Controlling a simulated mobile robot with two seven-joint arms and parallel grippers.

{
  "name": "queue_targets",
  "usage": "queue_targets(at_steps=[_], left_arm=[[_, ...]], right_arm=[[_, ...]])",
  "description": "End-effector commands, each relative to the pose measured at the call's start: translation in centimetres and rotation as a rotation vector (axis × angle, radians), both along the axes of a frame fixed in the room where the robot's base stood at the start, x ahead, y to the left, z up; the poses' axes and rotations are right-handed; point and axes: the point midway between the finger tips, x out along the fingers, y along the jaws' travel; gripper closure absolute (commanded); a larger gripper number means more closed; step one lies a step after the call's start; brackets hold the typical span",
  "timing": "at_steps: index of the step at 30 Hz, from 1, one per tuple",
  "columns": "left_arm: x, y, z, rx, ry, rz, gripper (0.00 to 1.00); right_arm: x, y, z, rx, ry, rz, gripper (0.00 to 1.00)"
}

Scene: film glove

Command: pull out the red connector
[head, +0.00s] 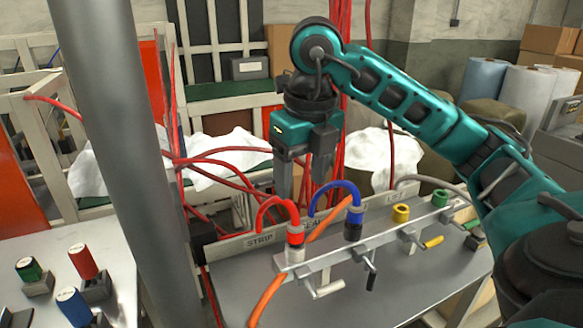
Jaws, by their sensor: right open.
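The red connector (295,236) stands upright in a grey bracket bar (330,260) on the metal table. A red hose loops from its top down to the left behind the bar. My right gripper (301,182) hangs above and behind the connector, fingers pointing down. It is open and apart from the connector, and I see nothing between its fingers. How far it is from the connector in depth is hard to tell. My left gripper is not in view.
Beside the red connector, a blue connector (354,222) with a blue hose sits in the bar. Yellow (401,213) and green (440,198) fittings are further right. An orange hose (265,300) crosses under the bar. Loose colored plugs (82,262) stand at left.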

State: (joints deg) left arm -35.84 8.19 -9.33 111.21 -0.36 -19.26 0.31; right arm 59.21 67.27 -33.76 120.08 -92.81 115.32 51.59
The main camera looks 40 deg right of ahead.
Motion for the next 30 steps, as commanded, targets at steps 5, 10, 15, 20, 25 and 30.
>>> queue_targets(at_steps=[5, 10, 15, 20, 25, 30], left_arm=[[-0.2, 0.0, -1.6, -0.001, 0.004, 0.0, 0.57], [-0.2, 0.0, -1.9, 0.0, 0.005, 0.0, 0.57], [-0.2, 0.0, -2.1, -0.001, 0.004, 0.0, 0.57], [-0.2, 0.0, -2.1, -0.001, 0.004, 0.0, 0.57], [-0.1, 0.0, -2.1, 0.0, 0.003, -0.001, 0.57], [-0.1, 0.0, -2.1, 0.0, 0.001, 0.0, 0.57]], right_arm=[[0.3, 0.0, -3.9, 0.002, 0.006, 0.0, 0.37], [0.7, -0.1, -7.0, 0.002, 0.006, 0.001, 0.37], [1.1, -0.1, -9.5, 0.003, 0.005, 0.002, 0.37], [1.3, -0.1, -10.8, 0.004, 0.003, 0.003, 0.37], [1.3, -0.1, -11.1, 0.004, 0.001, 0.003, 0.37], [1.3, -0.1, -11.1, 0.004, 0.001, 0.003, 0.37]])
